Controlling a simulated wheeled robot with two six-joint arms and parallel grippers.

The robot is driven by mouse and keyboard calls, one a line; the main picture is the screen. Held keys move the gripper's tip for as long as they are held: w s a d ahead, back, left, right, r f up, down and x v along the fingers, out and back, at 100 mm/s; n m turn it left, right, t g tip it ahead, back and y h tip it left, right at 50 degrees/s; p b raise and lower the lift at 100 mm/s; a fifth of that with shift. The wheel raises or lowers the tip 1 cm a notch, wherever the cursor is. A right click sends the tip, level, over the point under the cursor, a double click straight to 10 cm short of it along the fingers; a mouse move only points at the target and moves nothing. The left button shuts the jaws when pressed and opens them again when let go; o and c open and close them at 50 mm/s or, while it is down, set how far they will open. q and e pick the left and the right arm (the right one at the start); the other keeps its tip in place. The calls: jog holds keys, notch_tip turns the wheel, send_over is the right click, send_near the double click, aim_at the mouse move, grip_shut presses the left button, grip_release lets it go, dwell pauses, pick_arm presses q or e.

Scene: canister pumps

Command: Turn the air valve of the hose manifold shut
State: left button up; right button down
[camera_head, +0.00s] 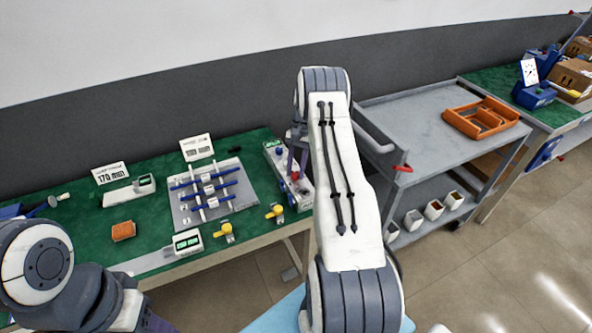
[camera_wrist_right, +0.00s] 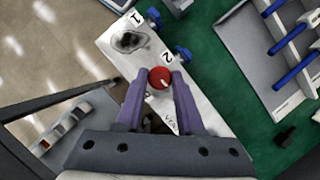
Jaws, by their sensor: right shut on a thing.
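The hose manifold (camera_head: 306,199) is a white block at the right end of the green table. In the right wrist view its white face (camera_wrist_right: 110,42) carries labels "1" and "2", two blue knobs (camera_wrist_right: 183,53) and a round red valve knob (camera_wrist_right: 159,78). My right gripper (camera_wrist_right: 158,84) is shut on the red knob, one purple finger on each side. A label below the knob is partly covered by the fingers. In the head view my right gripper (camera_head: 297,160) is at the manifold, partly hidden by my arm. Only part of my left arm shows; its gripper is out of view.
Left of the manifold stands a grey plate (camera_head: 240,190) with blue and white rods. Two yellow valves (camera_head: 274,212) lie near the table's front edge. A grey cart (camera_head: 425,130) with an orange tray (camera_head: 486,117) stands to the right.

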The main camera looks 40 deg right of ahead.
dwell(0.4)
jog(key=c, duration=0.5)
grip_release()
jog(key=shift+r, duration=0.1)
jog(key=b+v, duration=0.1)
jog(key=v, duration=0.9)
jog(key=shift+w+r, duration=0.1)
jog(key=shift+r, duration=0.05)
